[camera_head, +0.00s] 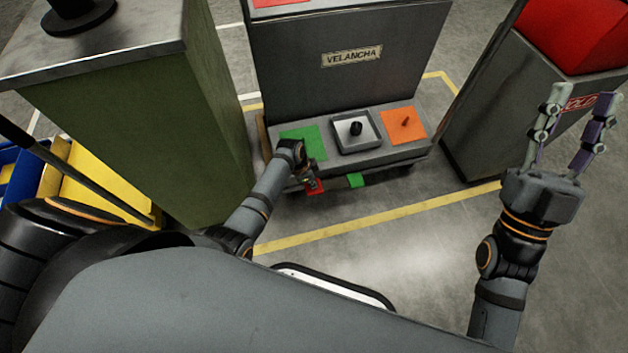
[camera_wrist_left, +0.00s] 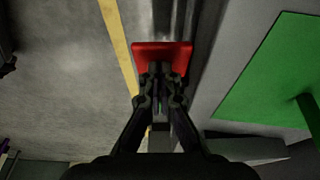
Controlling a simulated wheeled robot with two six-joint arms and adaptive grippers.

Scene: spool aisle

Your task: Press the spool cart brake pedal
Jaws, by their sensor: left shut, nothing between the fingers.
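The spool cart (camera_head: 345,75) stands ahead, a grey cabinet with a VELANCHA label and a low front shelf. At its lower front edge are a red pedal (camera_head: 315,187) and, to its right, a green pedal (camera_head: 356,180). My left gripper (camera_head: 311,180) is shut and empty, pointing down at the red pedal. In the left wrist view the closed fingertips (camera_wrist_left: 160,80) overlap the near edge of the red pedal (camera_wrist_left: 162,50); I cannot tell whether they touch. My right gripper (camera_head: 577,112) is open and empty, raised at the right.
The shelf bears a green pad (camera_head: 314,147), a tray with a black knob (camera_head: 357,128) and an orange pad (camera_head: 404,128). A green cabinet (camera_head: 150,120) stands close on the left, a grey bin (camera_head: 500,95) on the right. Yellow lines (camera_head: 375,217) mark the floor.

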